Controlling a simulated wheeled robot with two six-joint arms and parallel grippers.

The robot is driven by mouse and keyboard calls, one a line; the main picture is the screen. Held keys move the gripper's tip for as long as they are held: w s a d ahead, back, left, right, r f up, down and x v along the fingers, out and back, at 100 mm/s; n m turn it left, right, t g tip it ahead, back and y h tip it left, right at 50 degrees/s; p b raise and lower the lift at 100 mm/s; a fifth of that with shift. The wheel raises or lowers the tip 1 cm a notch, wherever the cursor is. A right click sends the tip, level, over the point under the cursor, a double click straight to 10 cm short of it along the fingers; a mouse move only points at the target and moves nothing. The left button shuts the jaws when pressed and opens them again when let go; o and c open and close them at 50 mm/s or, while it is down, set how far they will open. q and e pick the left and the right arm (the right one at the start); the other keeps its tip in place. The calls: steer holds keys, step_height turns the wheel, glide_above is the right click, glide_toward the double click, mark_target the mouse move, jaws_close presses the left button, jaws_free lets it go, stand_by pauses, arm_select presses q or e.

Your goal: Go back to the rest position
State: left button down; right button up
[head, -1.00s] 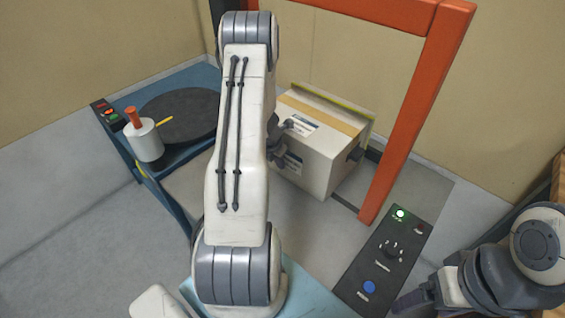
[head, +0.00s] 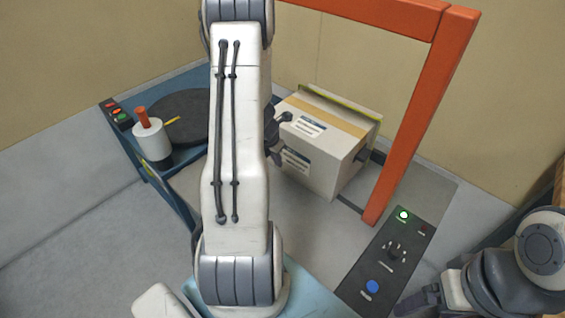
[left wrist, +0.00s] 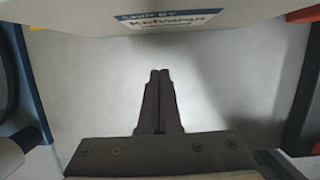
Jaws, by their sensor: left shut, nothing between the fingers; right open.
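My left gripper (head: 275,133) shows partly behind my left arm in the head view, close to the left side of a white box (head: 338,170). In the left wrist view its two dark fingers (left wrist: 160,75) are together with nothing between them. The labelled box face (left wrist: 110,22) fills the top of that view, beyond the fingertips. Whether the gripper touches the box is hard to tell. My right gripper (head: 420,300) is at the lower right of the head view, empty and open.
An orange frame (head: 425,110) stands around the box. A control panel (head: 388,260) with a lit green light lies in front. At left, a blue-edged stand bears a black round plate (head: 185,112) and a white spool with an orange top (head: 150,140). Grey floor is clear at lower left.

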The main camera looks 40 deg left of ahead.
arm_select(q)
steer(key=shift+p+v, duration=0.4)
steer(key=shift+v, duration=0.95)
steer(key=shift+d, duration=0.1)
